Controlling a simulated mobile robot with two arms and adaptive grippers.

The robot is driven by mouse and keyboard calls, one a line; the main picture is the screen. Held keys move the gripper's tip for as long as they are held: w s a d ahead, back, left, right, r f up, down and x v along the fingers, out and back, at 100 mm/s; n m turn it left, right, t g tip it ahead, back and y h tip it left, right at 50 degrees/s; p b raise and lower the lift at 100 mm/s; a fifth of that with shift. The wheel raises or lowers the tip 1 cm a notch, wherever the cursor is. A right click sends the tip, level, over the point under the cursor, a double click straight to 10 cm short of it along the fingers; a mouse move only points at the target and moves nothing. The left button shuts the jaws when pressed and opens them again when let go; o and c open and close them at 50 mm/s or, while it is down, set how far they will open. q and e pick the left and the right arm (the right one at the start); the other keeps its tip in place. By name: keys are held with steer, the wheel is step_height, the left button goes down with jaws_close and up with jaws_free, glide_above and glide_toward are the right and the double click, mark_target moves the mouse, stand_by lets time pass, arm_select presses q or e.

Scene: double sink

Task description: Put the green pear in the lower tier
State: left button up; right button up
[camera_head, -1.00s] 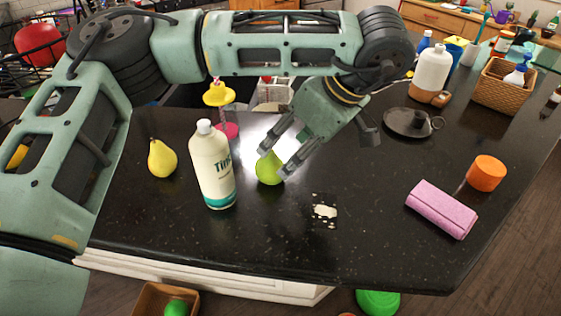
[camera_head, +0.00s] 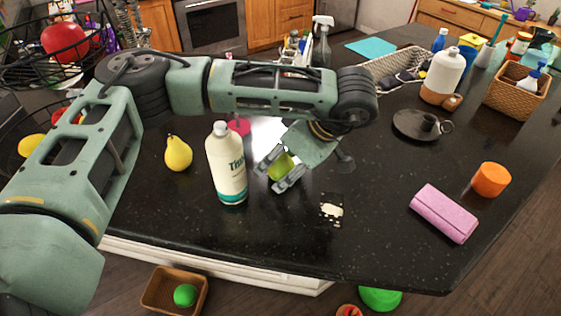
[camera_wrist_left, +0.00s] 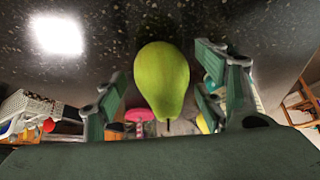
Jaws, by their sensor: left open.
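The green pear (camera_head: 281,166) is on the dark counter, partly hidden by my left gripper (camera_head: 276,172). In the left wrist view the pear (camera_wrist_left: 162,78) is between the two fingers of my left gripper (camera_wrist_left: 165,95), with gaps on both sides. The gripper is open and reaches down around the pear. A black wire tiered basket (camera_head: 60,68) is at the upper left, with a red fruit (camera_head: 65,39) in its upper tier. My left arm hides much of its lower part, where yellow and red fruit show. My right gripper is not in view.
A white bottle (camera_head: 226,165) stands just left of the gripper, and a yellow pear (camera_head: 178,153) farther left. A pink cloth (camera_head: 443,213), an orange cylinder (camera_head: 490,179) and a dark candle holder (camera_head: 422,125) lie to the right. The counter front is mostly clear.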

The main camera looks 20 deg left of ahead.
arm_select(q)
steer(key=shift+d, duration=0.1)
steer(key=c, duration=1.4)
steer(key=shift+r, duration=0.1)
